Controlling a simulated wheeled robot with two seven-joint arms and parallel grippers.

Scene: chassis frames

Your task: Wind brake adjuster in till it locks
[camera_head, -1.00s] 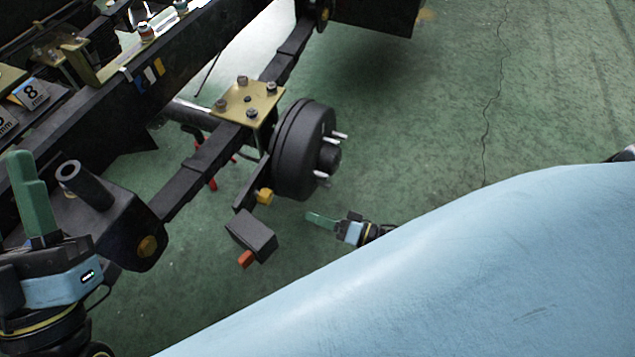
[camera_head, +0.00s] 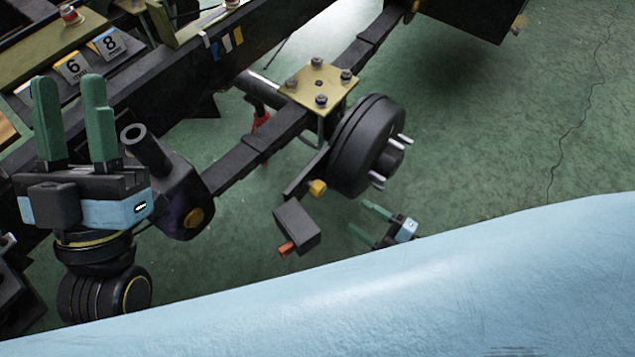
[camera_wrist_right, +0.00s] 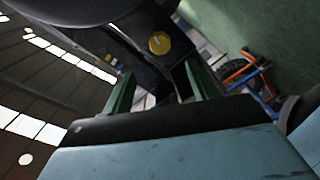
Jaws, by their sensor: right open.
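The dark brake drum (camera_head: 362,146) with bright studs hangs at the end of the axle beam. A small yellow knob (camera_head: 317,187), which may be the brake adjuster, sits below it. A yellow round cap shows in the right wrist view (camera_wrist_right: 159,43), ahead of my fingers; I cannot tell for sure that it is the same part. My right gripper (camera_head: 369,223) is open and empty, right of the knob and below the drum. Its two green fingers are apart in the wrist view (camera_wrist_right: 161,88). My left gripper (camera_head: 73,118) is open and empty at the left.
A dark block (camera_head: 297,227) with an orange tip hangs below the knob. A bracket with a tube (camera_head: 150,150) stands close to my left gripper. The chassis rail (camera_head: 230,45) runs along the upper left. The green floor (camera_head: 500,130) at right is clear.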

